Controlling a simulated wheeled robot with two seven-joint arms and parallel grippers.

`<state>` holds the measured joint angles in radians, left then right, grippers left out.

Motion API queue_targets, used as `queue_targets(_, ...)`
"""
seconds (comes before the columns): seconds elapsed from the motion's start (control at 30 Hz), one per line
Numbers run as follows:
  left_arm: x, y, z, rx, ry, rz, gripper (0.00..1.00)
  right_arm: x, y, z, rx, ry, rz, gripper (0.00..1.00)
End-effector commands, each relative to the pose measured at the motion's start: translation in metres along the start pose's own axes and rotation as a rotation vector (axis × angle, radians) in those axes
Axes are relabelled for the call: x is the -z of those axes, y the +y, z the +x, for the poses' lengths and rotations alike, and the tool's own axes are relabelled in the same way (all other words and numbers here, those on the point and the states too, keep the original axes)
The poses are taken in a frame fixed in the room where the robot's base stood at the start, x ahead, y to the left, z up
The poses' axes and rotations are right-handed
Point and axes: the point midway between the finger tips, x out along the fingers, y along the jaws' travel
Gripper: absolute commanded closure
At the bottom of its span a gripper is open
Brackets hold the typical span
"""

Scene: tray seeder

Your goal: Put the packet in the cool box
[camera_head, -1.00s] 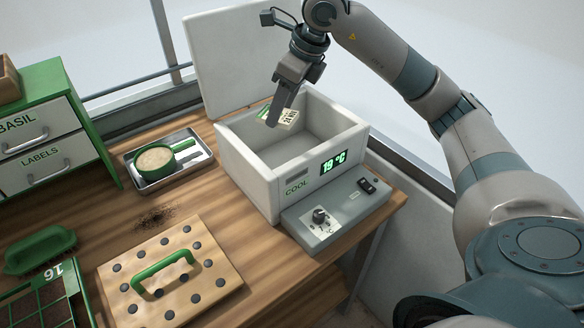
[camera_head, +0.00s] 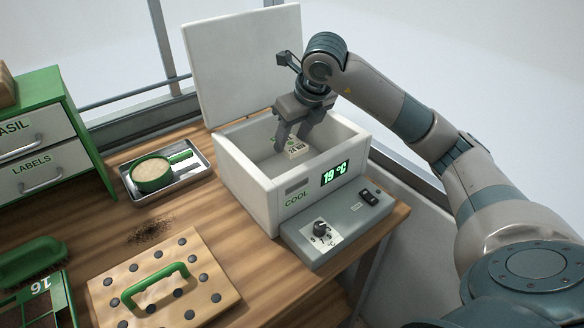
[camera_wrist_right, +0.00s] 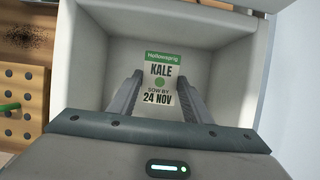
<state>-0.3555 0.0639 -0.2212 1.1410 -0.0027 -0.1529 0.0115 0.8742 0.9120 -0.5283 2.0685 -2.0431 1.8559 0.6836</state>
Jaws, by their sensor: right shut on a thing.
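The packet (camera_wrist_right: 161,85) is white and green and reads KALE, SOW BY 24 NOV; in the head view the packet (camera_head: 297,151) shows inside the cool box. The cool box (camera_head: 250,172) is white, with its lid (camera_head: 240,65) standing open behind it and a 19 °C display on the front. My right gripper (camera_head: 291,143) reaches down through the open top, shut on the packet. In the right wrist view the fingers (camera_wrist_right: 163,80) are at the packet's two side edges. I cannot tell whether the packet touches the floor. My left gripper is not in view.
A grey control unit (camera_head: 335,235) with a knob stands before the box.

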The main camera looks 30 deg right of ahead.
Motion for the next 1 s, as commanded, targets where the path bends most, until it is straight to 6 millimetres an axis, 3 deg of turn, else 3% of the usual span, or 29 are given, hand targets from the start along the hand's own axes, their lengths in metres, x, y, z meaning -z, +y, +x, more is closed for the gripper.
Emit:
queue_targets(0.3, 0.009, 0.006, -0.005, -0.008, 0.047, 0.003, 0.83, 0.016, 0.000, 0.036, -0.001, 0.002, 0.000, 0.77)
queue_targets(0.73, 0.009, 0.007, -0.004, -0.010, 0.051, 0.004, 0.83, 0.018, 0.000, 0.042, -0.001, 0.001, 0.000, 0.77)
queue_targets(1.0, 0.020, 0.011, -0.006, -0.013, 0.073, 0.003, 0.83, 0.030, 0.000, 0.069, -0.001, 0.004, 0.000, 0.77)
